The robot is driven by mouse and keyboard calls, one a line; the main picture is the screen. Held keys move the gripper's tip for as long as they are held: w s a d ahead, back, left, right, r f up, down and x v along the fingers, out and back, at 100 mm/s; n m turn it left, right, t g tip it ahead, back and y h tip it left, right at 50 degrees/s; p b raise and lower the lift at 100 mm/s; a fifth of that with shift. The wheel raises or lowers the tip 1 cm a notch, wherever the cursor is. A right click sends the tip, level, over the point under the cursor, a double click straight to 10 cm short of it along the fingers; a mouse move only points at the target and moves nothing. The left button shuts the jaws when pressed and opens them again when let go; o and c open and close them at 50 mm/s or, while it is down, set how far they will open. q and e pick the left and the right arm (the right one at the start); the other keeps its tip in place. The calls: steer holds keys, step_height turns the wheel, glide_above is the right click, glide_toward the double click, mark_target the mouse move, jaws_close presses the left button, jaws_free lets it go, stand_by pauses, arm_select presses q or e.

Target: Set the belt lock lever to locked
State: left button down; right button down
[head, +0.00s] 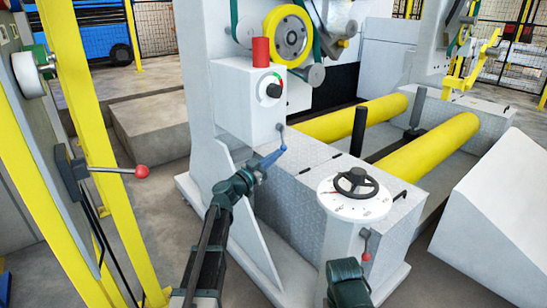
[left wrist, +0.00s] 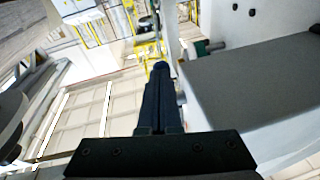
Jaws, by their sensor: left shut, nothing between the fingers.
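My left gripper (head: 272,158) is at the front of the white control box (head: 235,100), with its fingers together and empty. Its tips are close to a small grey lever (head: 282,136) low on the box; I cannot tell whether they touch. The closed fingers also show in the left wrist view (left wrist: 161,72), beside a large grey surface (left wrist: 255,95). A red-ball lever (head: 125,171) sticks out to the right from the post at left. Another red-ball lever (head: 366,243) hangs down on the dial pedestal. No label shows which is the belt lock lever. My right gripper is out of view.
A black handwheel (head: 356,183) tops the white dial pedestal (head: 340,235). Yellow rollers (head: 430,147) lie behind it. A red cylinder (head: 261,50) stands on the control box, below a yellow wheel (head: 289,36). A yellow post (head: 100,150) stands at left. Bare floor shows at lower left.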

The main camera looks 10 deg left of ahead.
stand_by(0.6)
arm_select(q)
steer(key=f+b+v, duration=0.2)
steer(key=b+v, duration=0.2)
steer(key=v, duration=0.9)
steer(key=shift+w+d+b, duration=0.15)
steer(key=shift+d+b, duration=0.2)
steer(key=shift+b, duration=0.05)
steer(key=shift+f, duration=0.15)
